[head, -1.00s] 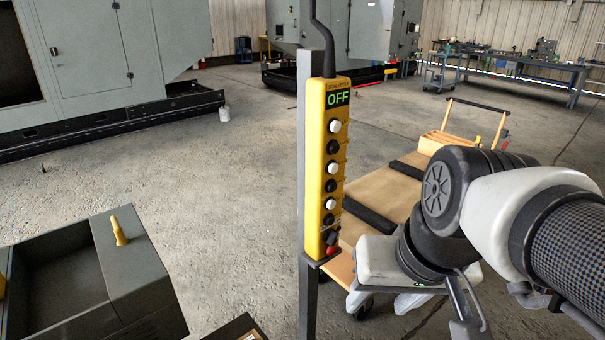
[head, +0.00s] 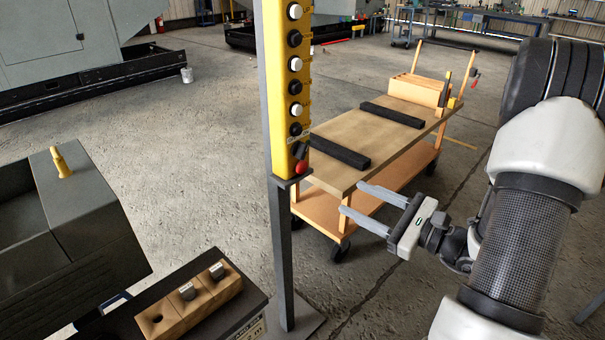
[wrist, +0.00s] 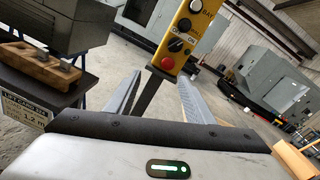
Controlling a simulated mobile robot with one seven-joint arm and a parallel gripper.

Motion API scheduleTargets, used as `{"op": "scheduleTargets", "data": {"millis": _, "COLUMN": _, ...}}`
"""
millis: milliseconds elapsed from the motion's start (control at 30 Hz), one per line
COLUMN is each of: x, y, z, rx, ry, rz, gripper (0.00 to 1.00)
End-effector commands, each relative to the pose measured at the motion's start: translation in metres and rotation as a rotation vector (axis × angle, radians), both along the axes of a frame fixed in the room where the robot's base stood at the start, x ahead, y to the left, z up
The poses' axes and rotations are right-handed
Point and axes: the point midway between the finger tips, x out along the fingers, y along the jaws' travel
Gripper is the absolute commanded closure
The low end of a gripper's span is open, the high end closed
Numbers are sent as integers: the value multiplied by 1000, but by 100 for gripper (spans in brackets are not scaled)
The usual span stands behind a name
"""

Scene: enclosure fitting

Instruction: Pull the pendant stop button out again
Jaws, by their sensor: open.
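The yellow pendant (head: 276,80) hangs upright on a grey post (head: 284,250), with black and white buttons down its face. The red stop button (head: 301,167) is at its lower end, below a black rotary switch (head: 300,150). My gripper (head: 350,198) is open and empty, to the right of the post and a little lower than the red button, apart from it. In the wrist view the red button (wrist: 167,63) shows ahead between the two fingers (wrist: 160,95). I cannot tell how far the button stands out.
A wooden cart (head: 345,130) with black strips stands behind the post and my gripper. At lower left are a grey box (head: 105,210) with a yellow peg and a wooden block (head: 190,305) with holes. Open floor lies between.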

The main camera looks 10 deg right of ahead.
Motion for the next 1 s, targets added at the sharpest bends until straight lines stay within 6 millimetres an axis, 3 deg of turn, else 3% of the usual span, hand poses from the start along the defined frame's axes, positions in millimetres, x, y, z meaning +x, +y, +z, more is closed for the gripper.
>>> {"op": "scheduleTargets", "data": {"millis": 100, "x": 6, "y": -17, "z": -11, "rx": 35, "ry": 1, "rz": -65, "gripper": 52}}
{"op": "scheduleTargets", "data": {"millis": 233, "x": 16, "y": -12, "z": -10, "rx": 38, "ry": 0, "rz": -69, "gripper": 52}}
{"op": "scheduleTargets", "data": {"millis": 800, "x": 111, "y": 60, "z": -10, "rx": 36, "ry": 0, "rz": -63, "gripper": 52}}
{"op": "scheduleTargets", "data": {"millis": 1000, "x": 136, "y": 77, "z": -11, "rx": 35, "ry": 1, "rz": -66, "gripper": 52}}
